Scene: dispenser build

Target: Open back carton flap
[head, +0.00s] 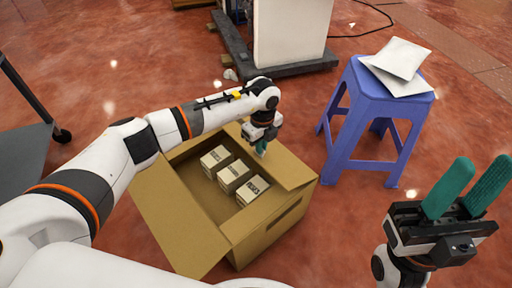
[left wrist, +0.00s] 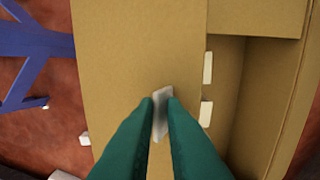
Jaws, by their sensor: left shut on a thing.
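The brown carton (head: 282,222) stands on the floor with its top partly open. One flap (head: 183,228) hangs outward at the front left. Another flap (head: 285,167) lies along the right side, below my left gripper (head: 262,148). In the left wrist view this flap (left wrist: 130,50) runs under the green fingers. My left gripper is shut on a small white piece (left wrist: 163,106) at its fingertips; I cannot tell whether that piece is fixed to the flap. My right gripper (head: 483,172) is open and empty at the lower right, away from the carton. My left arm hides part of the carton's far left side.
Three small labelled boxes (head: 233,175) stand in a row inside the carton. A blue stool (head: 365,122) with white packets (head: 398,62) stands to the right. A white post on a dark base (head: 290,70) is behind. The red floor around is mostly clear.

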